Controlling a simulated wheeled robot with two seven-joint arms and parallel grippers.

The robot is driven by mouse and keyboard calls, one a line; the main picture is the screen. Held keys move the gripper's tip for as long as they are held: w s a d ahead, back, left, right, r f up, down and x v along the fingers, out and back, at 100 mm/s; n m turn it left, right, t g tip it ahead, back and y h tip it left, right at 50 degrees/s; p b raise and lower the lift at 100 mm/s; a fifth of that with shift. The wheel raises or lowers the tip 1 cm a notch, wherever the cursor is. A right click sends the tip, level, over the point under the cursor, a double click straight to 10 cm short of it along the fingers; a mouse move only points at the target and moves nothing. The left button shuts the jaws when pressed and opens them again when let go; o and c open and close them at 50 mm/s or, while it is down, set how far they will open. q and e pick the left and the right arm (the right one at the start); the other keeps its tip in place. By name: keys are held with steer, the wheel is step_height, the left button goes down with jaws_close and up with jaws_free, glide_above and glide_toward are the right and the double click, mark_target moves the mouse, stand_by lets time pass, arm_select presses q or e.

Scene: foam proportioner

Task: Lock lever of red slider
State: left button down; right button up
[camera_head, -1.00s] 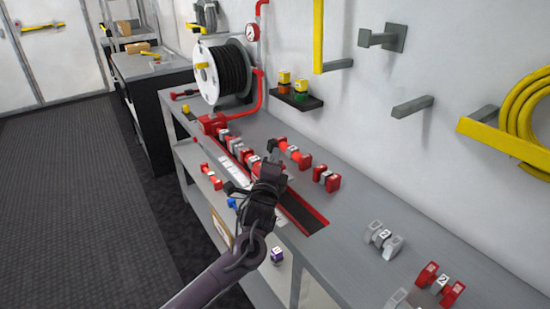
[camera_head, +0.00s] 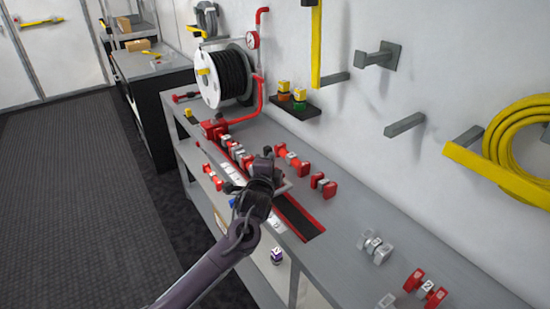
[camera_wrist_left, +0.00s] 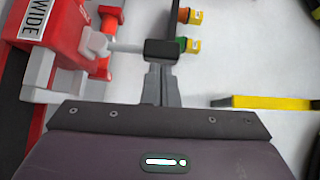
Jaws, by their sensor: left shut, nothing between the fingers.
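In the left wrist view a red block (camera_wrist_left: 72,38) with a label reading "WIDE" stands at the left. A grey lever (camera_wrist_left: 126,47) sticks out from it to the right and ends in a black grip. The fingers of my left gripper (camera_wrist_left: 160,82) are shut and empty, right at the black grip. I cannot tell whether they touch it. In the head view my left gripper (camera_head: 266,158) is over the red-edged rail (camera_head: 300,214) on the bench and hides part of the row of sliders. My right gripper is not in view.
A row of red and grey pieces (camera_head: 237,150) lies along the rail towards the hose reel (camera_head: 222,75). Loose red pieces (camera_head: 323,185) and grey pieces (camera_head: 374,246) lie on the bench to the right. A small wall shelf (camera_head: 295,106) holds bottles.

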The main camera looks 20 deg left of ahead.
arm_select(q)
steer(key=w+a+n+g+p, duration=0.1)
steer(key=p, duration=0.1)
steer(key=w+a+n+g+h+p, duration=0.1)
steer(key=g+p, duration=0.1)
steer(key=p, duration=0.1)
steer(key=w+a+r+n+g+h+p, duration=0.1)
steer(key=a+n+p, duration=0.1)
steer(key=shift+a+g+p, duration=0.1)
steer(key=shift+g+p, duration=0.2)
steer(key=shift+w+a+f+h, duration=0.15)
steer(key=shift+w+a+h, duration=0.05)
steer(key=shift+h, duration=0.1)
steer(key=shift+w+a+f, duration=0.4)
steer(key=shift+w+a, duration=0.05)
steer(key=shift+a, duration=0.1)
steer(key=shift+a+r+b, duration=0.1)
steer(key=shift+b, duration=0.2)
